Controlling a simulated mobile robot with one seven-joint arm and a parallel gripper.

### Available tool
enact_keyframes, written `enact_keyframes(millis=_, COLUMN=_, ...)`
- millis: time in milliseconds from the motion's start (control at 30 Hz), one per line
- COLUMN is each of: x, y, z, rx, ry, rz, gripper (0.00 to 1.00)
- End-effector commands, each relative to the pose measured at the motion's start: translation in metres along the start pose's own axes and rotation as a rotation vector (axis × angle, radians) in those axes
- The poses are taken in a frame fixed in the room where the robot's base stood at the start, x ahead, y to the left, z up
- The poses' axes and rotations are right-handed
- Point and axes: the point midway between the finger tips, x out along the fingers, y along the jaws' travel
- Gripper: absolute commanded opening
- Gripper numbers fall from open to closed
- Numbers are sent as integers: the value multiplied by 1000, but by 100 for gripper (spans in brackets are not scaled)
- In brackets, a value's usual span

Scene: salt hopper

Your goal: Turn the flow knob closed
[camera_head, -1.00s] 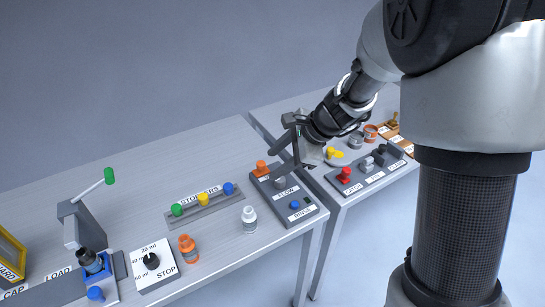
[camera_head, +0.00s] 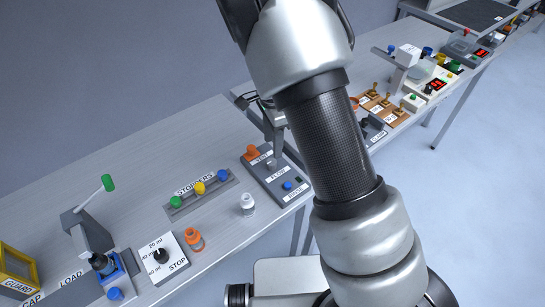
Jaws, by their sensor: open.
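The dark grey panel (camera_head: 272,185) lies on the grey table with a FLOW label at its middle. The grey flow knob (camera_head: 271,164) shows just above that label, small and partly hard to make out. My gripper (camera_head: 273,138) is above the knob, with a finger pointing down towards it. Whether it touches the knob cannot be told. My arm hides most of the gripper and the area to its right. The gripper is open.
An orange knob (camera_head: 251,152) and a blue button (camera_head: 287,186) sit on the same panel. A second table is at right.

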Motion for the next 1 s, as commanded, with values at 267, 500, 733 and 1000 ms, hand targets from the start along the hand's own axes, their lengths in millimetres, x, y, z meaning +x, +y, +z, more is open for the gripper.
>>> enact_keyframes(millis=267, x=55, y=1, z=0, rx=1, ry=-1, rz=2, gripper=44)
enact_keyframes(millis=500, x=75, y=0, z=0, rx=1, ry=0, rz=-1, gripper=44)
enact_keyframes(millis=733, x=77, y=0, z=0, rx=0, ry=-1, rz=-2, gripper=44)
enact_keyframes(millis=1000, x=76, y=0, z=0, rx=0, ry=-1, rz=-2, gripper=11)
